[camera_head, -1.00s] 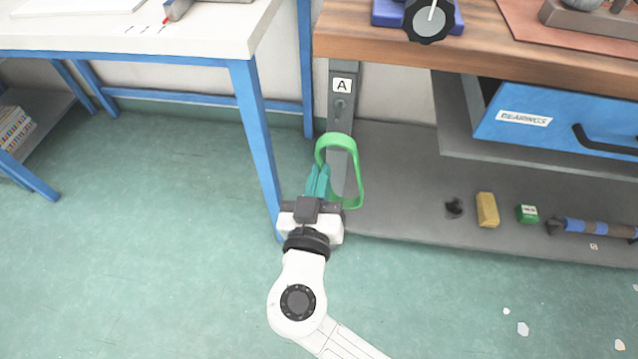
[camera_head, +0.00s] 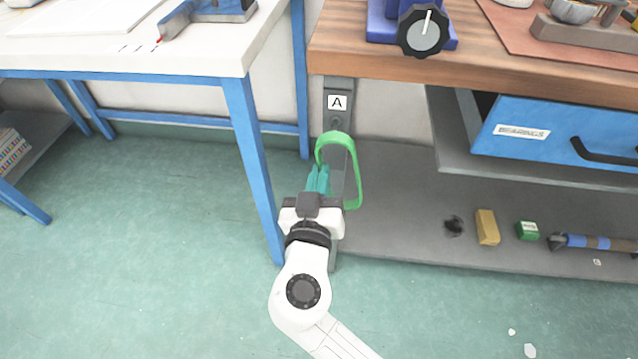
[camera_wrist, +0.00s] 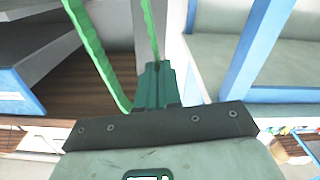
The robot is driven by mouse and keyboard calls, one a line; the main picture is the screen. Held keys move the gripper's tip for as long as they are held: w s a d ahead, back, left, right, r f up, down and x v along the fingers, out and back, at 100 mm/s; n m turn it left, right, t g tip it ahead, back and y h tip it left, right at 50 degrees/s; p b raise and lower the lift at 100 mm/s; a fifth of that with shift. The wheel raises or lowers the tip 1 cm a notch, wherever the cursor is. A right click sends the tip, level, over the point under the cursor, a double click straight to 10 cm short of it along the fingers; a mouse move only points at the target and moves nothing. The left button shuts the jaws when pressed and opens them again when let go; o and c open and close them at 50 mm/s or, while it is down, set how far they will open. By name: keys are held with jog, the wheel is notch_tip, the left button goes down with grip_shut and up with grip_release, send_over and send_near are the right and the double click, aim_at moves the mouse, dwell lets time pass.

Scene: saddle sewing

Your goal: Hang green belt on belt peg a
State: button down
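The green belt (camera_head: 357,176) is an upright loop held in front of the grey post (camera_head: 338,88) at the workbench's left leg. The post bears a white label "A" (camera_head: 337,102), with belt peg a (camera_head: 337,122), small and grey, just below it. The top of the loop appears in the head view just under the peg; whether they touch cannot be told. My gripper (camera_head: 318,178) has its teal fingers shut on the belt's left side. In the wrist view the belt (camera_wrist: 96,50) runs up from the fingers (camera_wrist: 155,85) and out of the picture; the peg is not visible there.
A blue table leg (camera_head: 252,160) stands close left of my gripper. The wooden bench top (camera_head: 400,66) overhangs above the peg. A blue bearings drawer (camera_head: 535,130) is at right. The lower shelf (camera_head: 400,220) holds several small items.

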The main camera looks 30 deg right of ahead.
jog(key=shift+f+b+x, duration=0.2)
jog(key=shift+b+x, duration=0.35)
jog(key=shift+x, duration=0.8)
jog(key=shift+w+d+f+b, duration=0.35)
jog(key=shift+w+b, duration=0.15)
jog(key=shift+b, duration=0.35)
jog(key=shift+c, duration=2.2)
grip_release()
jog(key=shift+b+v, duration=0.3)
jog(key=shift+v, duration=0.7)
jog(key=shift+s+a, duration=0.2)
jog(key=shift+s, duration=0.05)
jog(key=shift+v, duration=1)
jog(key=shift+s+a+b, duration=0.2)
jog(key=shift+s+b, duration=0.05)
jog(key=shift+b, duration=0.05)
